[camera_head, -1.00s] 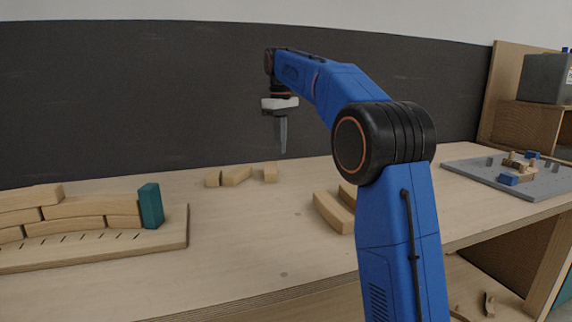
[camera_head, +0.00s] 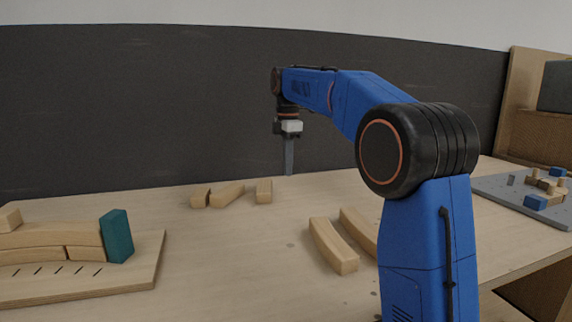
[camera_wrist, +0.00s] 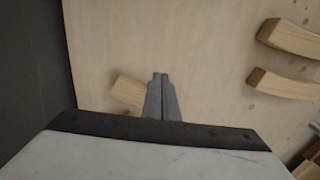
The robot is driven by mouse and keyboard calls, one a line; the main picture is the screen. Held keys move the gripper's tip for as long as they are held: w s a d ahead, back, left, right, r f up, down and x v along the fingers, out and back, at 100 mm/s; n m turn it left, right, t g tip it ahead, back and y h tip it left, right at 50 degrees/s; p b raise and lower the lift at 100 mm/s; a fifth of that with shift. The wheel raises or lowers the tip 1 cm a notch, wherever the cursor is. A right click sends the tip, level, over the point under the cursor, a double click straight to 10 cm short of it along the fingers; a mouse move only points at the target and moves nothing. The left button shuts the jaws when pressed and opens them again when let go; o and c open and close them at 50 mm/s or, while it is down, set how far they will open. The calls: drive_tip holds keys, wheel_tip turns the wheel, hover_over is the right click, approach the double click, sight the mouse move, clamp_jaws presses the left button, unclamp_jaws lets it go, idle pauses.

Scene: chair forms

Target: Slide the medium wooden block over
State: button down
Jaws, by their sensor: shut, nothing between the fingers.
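My gripper (camera_head: 289,172) points straight down above the back of the bench, its fingers shut and empty. Three short wooden blocks lie on the bench to its left: a small one (camera_head: 200,198), a longer one (camera_head: 228,195) and a third (camera_head: 264,191) nearest the gripper. Two curved wooden blocks (camera_head: 333,246) (camera_head: 360,232) lie nearer the front, right of the gripper. I cannot tell for sure which is the medium block. In the wrist view, one block (camera_wrist: 128,92) shows beside and below the fingers (camera_wrist: 160,76), partly hidden by the gripper.
A wooden form board (camera_head: 140,278) at left carries curved blocks and a teal block (camera_head: 116,236). A grey perforated plate (camera_head: 500,190) with small parts lies at right. A dark wall (camera_head: 130,110) stands behind the bench.

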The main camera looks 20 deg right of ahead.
sight(267, 188)
wheel_tip(267, 188, down, 6)
drive_tip(key=shift+f, duration=0.1)
drive_tip(key=shift+a+f, duration=0.15)
drive_tip(key=shift+a, duration=0.4)
drive_tip(key=shift+a+f, duration=0.15)
drive_tip(key=shift+a, duration=1.35)
drive_tip(key=shift+a, duration=1.3)
drive_tip(key=shift+r, duration=0.1)
